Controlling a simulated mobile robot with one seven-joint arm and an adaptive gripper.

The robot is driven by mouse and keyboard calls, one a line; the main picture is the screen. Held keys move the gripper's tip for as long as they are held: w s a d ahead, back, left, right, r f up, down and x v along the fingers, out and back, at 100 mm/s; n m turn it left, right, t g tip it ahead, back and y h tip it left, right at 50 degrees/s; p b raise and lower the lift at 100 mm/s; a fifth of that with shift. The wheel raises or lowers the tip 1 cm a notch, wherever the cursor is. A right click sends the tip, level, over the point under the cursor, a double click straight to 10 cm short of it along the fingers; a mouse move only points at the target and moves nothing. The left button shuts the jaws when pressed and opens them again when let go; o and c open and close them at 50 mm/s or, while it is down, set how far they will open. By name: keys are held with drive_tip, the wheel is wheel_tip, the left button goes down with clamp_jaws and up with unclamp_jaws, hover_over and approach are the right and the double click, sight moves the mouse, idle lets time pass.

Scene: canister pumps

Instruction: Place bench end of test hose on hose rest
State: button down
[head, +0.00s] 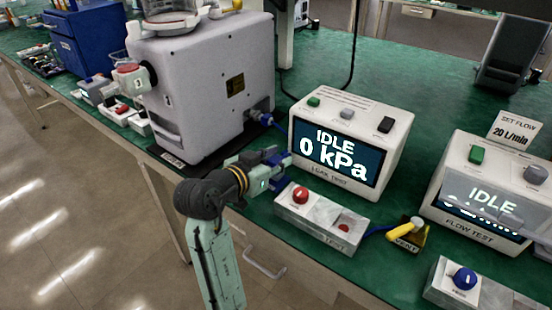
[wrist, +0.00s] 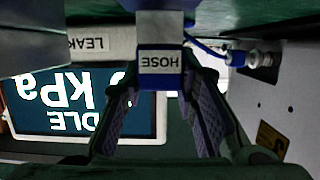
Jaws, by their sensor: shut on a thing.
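In the wrist view, a blue block with a white HOSE label (wrist: 160,62) sits between the two purple-padded fingers of my gripper (wrist: 158,90), which is shut on it. The picture there is upside down. In the head view, my gripper (head: 280,161) is just in front of the lower left of the leak test box, above the green bench; the held block is hard to make out there. A blue hose (head: 267,119) runs from a fitting on the side of the grey machine toward the leak test box; it also shows in the wrist view (wrist: 205,48). I cannot pick out the hose rest.
The leak test box (head: 350,145) reads IDLE 0 kPa. A grey TEST block (head: 318,222) with a red button lies close in front of it. A yellow-handled VENT valve (head: 403,233) is farther right. The grey machine (head: 205,85) stands at the left, near the bench edge.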

drive_tip(key=shift+f, duration=0.25)
drive_tip(key=shift+f, duration=0.2)
drive_tip(key=c, duration=1.3)
unclamp_jaws()
